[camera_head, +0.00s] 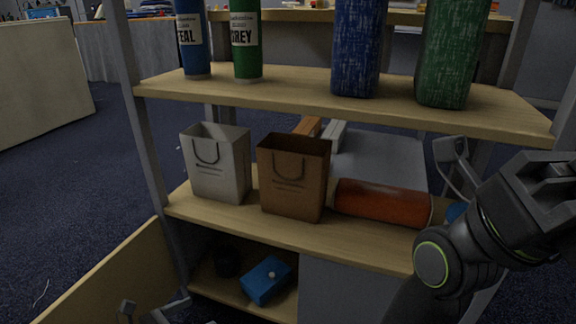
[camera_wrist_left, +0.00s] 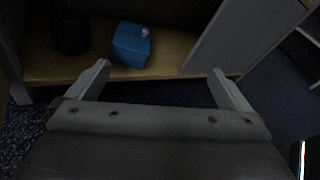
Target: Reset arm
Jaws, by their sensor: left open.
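My left gripper (camera_head: 152,306) is low at the bottom left of the head view, in front of the shelf's lowest compartment. In the left wrist view its two fingers (camera_wrist_left: 160,85) are wide apart with nothing between them. A blue box (camera_wrist_left: 131,45) with a small pale knob lies on the bottom board beyond the fingers, apart from them. The blue box also shows in the head view (camera_head: 266,280). My right arm comes in at the right of the head view, close to the camera. Its gripper is partly cut off, and I cannot tell its jaw state.
The wooden shelf (camera_head: 290,94) holds several bottles and patterned packages above. A white bag (camera_head: 218,170), a brown bag (camera_head: 293,185) and a red-orange cylinder (camera_head: 382,202) stand or lie on the middle board (camera_head: 235,222). A dark round object (camera_head: 227,262) sits beside the blue box. Open carpet lies left.

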